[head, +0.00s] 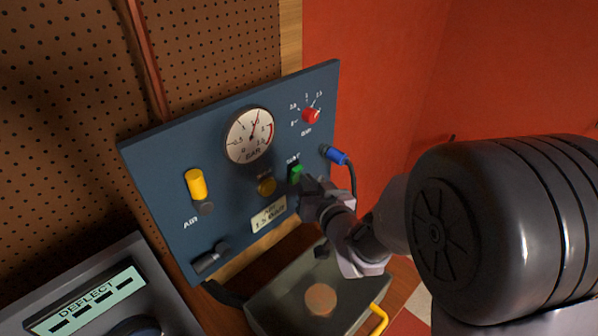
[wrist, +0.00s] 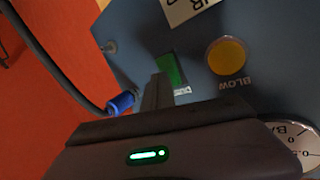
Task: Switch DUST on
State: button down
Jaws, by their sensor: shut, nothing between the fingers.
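The DUST switch (head: 296,172) is a small green rocker on the blue panel (head: 225,150), under a white label in the head view. In the wrist view the green rocker (wrist: 171,68) is partly covered by my fingers, and its label is partly hidden. My gripper (head: 308,186) is shut and empty, its tips at or just in front of the switch's lower right side. The fingertips (wrist: 160,84) overlap the rocker's edge in the wrist view; I cannot tell whether they touch it. Which way the rocker is tipped is unclear.
Close by are a yellow BLOW button (head: 266,186), a blue plug with cable (head: 335,154), a red knob (head: 311,115) and a pressure gauge (head: 249,135). A yellow AIR handle (head: 196,184) is at left. A grey box (head: 290,298) stands below the panel.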

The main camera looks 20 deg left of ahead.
jog(key=shift+w+a+r, duration=0.2)
jog(key=shift+a, duration=0.2)
dwell(0.4)
jog(key=shift+d+f, duration=0.1)
jog(key=shift+s+d+f+b, duration=0.2)
jog(key=shift+d+b, duration=0.15)
jog(key=shift+b, duration=0.15)
jog(key=shift+s+d+f+b, duration=0.15)
jog(key=shift+d+b, duration=0.15)
jog(key=shift+b, duration=0.2)
jog(key=shift+s+d+f+b, duration=0.35)
jog(key=shift+d+b, duration=0.25)
jog(key=shift+d, duration=0.1)
jog(key=shift+s+d+f+b, duration=0.2)
jog(key=shift+d+f+b, duration=0.1)
jog(key=shift+d+b, duration=0.4)
jog(key=shift+s+d+f+b, duration=0.35)
jog(key=shift+d+b, duration=0.2)
jog(key=shift+d, duration=0.15)
